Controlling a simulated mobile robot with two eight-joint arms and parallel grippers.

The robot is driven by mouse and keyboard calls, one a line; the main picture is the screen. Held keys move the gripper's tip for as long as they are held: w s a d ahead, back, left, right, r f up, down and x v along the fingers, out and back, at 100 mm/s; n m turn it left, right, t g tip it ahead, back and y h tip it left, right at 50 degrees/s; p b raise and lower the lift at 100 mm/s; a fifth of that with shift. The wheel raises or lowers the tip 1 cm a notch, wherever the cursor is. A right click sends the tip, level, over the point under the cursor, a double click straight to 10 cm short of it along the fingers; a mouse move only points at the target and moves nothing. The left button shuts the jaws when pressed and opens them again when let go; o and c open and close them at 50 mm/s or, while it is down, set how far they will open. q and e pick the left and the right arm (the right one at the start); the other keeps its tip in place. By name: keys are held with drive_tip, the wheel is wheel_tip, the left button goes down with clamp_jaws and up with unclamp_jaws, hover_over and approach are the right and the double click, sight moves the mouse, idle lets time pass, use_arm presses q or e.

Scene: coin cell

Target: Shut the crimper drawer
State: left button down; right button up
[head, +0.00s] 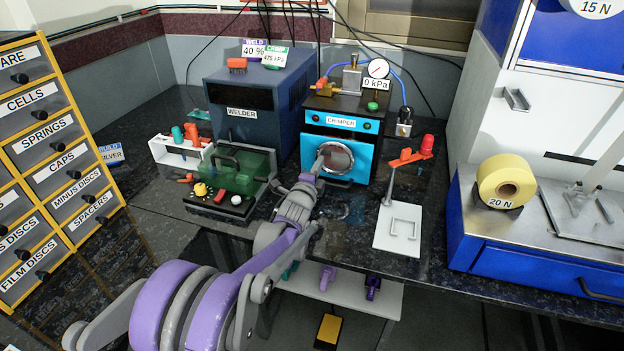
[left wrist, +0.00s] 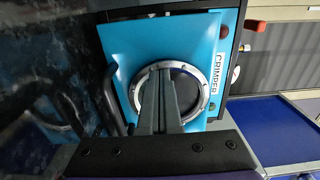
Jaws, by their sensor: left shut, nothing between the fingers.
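The crimper (head: 341,122) stands on the dark bench at the back centre. Its light blue drawer front (head: 361,151) has a round, metal-rimmed window. In the left wrist view the same blue front (left wrist: 125,45) fills the middle, with the window ring (left wrist: 206,75) and a dark bar handle (left wrist: 108,100). My left gripper (head: 319,160) is shut and empty, its fingertips (left wrist: 158,72) in front of the window. They look close to it; I cannot tell whether they touch. I cannot see clearly whether a gap remains behind the front. My right gripper is not in view.
The welder (head: 242,112) stands left of the crimper, with a green-covered fixture (head: 243,172) in front. A white stand with an orange top (head: 398,222) is to the right. The blue-and-white machine (head: 505,240) bounds the right side; labelled drawers (head: 45,140) stand left.

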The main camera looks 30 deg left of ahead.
sight(324, 152)
use_arm(q)
drive_tip(key=x, duration=0.5)
drive_tip(key=shift+w+a, duration=0.1)
drive_tip(key=shift+w, duration=0.15)
drive_tip(key=shift+r, duration=0.25)
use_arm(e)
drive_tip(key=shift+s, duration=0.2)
use_arm(q)
drive_tip(key=shift+a, duration=0.1)
